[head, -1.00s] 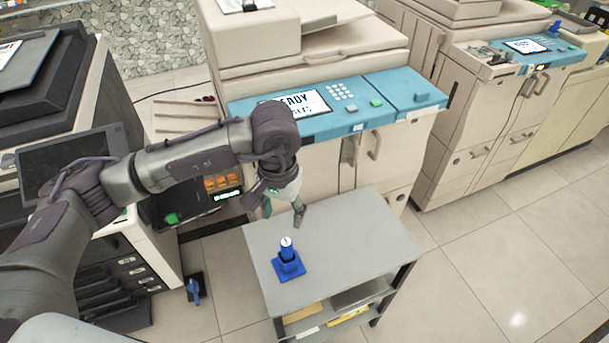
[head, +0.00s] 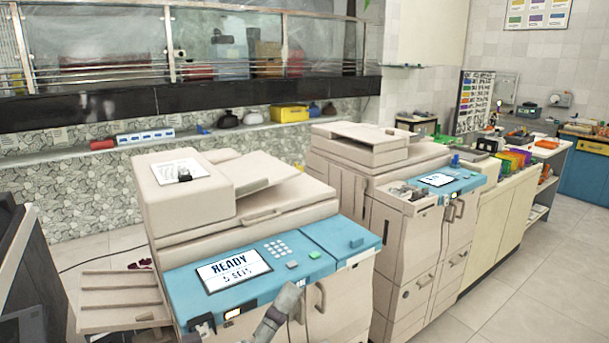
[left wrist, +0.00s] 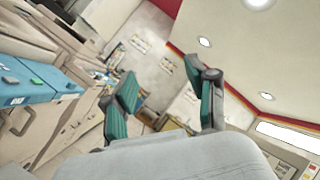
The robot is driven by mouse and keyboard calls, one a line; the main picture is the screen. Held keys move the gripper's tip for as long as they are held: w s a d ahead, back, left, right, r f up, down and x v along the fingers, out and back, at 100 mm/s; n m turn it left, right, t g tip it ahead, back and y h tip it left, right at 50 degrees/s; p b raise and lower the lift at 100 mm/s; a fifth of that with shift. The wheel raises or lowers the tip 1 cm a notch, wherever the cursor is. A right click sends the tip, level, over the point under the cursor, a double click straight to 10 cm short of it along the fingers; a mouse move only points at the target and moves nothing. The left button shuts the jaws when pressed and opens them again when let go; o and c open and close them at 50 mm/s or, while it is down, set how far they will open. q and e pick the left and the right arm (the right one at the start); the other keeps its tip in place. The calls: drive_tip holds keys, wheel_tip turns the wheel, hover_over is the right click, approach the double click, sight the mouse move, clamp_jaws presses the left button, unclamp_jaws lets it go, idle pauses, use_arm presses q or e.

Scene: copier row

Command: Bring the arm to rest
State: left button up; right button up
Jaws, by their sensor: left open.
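My left gripper (head: 245,310) shows only in part at the bottom of the head view, in front of the near copier's blue panel. One grey finger and a dark finger part show there, apart. In the left wrist view the left gripper (left wrist: 162,75) has two dark fingers with teal pads spread wide, with nothing between them. Most of my left arm is below the head view. My right gripper is in neither view.
The near beige copier (head: 235,215) has a blue panel with a screen (head: 233,270) reading READY. A second copier (head: 405,240) stands to its right, then a long counter (head: 505,210). Clear tiled floor (head: 530,290) lies at the lower right. A shelf (head: 70,155) runs along the back wall.

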use_arm(q)
drive_tip(key=a+f+n+g+y, duration=0.3)
drive_tip(key=a+f+n+y, duration=1)
drive_tip(key=f+n, duration=0.4)
drive_tip(key=s+a+f+n+g+y, duration=0.1)
drive_tip(key=s+a+f+n+g, duration=0.2)
drive_tip(key=s+f+n+g, duration=0.3)
drive_tip(key=s+a+f+n+g, duration=0.1)
drive_tip(key=s+f+n+g, duration=0.2)
drive_tip(key=s+f, duration=0.3)
drive_tip(key=s+a+f+n+g, duration=0.1)
drive_tip(key=s+f+n+g, duration=0.3)
drive_tip(key=s, duration=0.5)
wheel_tip(320, 180, down, 28)
drive_tip(key=s+m+g, duration=0.1)
drive_tip(key=s, duration=0.1)
drive_tip(key=s+a+f+g, duration=0.1)
drive_tip(key=s+a+f, duration=0.1)
drive_tip(key=s+f, duration=1.3)
drive_tip(key=shift+s+a, duration=0.25)
drive_tip(key=shift+s, duration=0.1)
